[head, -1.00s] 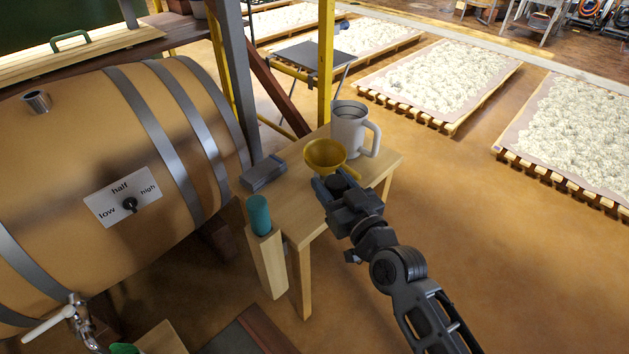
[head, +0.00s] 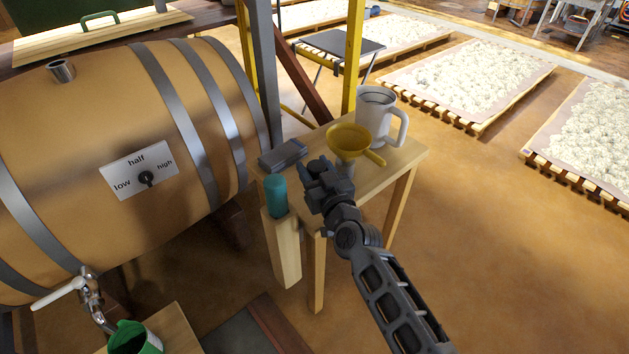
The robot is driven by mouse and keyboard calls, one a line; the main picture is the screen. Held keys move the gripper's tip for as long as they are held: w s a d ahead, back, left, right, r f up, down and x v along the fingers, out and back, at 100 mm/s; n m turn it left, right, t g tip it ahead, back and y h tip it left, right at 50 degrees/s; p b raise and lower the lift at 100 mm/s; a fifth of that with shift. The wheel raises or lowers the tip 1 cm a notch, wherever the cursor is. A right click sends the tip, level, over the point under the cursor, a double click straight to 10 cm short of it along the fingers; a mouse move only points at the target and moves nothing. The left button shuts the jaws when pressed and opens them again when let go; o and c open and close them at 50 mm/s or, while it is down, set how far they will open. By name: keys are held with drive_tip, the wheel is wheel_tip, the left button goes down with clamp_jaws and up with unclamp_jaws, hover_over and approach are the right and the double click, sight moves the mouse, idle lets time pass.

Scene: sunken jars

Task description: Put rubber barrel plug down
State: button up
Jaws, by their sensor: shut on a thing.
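My gripper (head: 314,178) is over the near left part of the small wooden table (head: 405,160). It is shut on a small dark thing, which I take to be the rubber barrel plug; dark on dark, its outline is hard to make out. The gripper is in front of and left of the yellow funnel (head: 348,138), and right of the teal cylinder (head: 276,196). I cannot tell how high it is above the tabletop. The barrel (head: 90,190) lies at the left, with an open metal-rimmed hole (head: 61,70) on top.
A grey block (head: 282,156) lies on the table behind the gripper. A grey pitcher (head: 376,112) stands at the back of the table. The teal cylinder tops a wooden post. A tap (head: 90,290) and a green container (head: 135,338) are at lower left. Scaffold posts rise behind the table.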

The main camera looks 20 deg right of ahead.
drive_tip(key=shift+f+b, duration=0.75)
drive_tip(key=shift+f, duration=0.45)
drive_tip(key=shift+f, duration=0.15)
drive_tip(key=o, duration=1.1)
drive_tip(key=shift+c, duration=0.2)
drive_tip(key=shift+s+r, duration=0.2)
drive_tip(key=shift+s, duration=0.1)
drive_tip(key=s+p, duration=0.1)
drive_tip(key=s, duration=1)
drive_tip(key=shift+s+p, duration=0.25)
drive_tip(key=shift+p, duration=0.05)
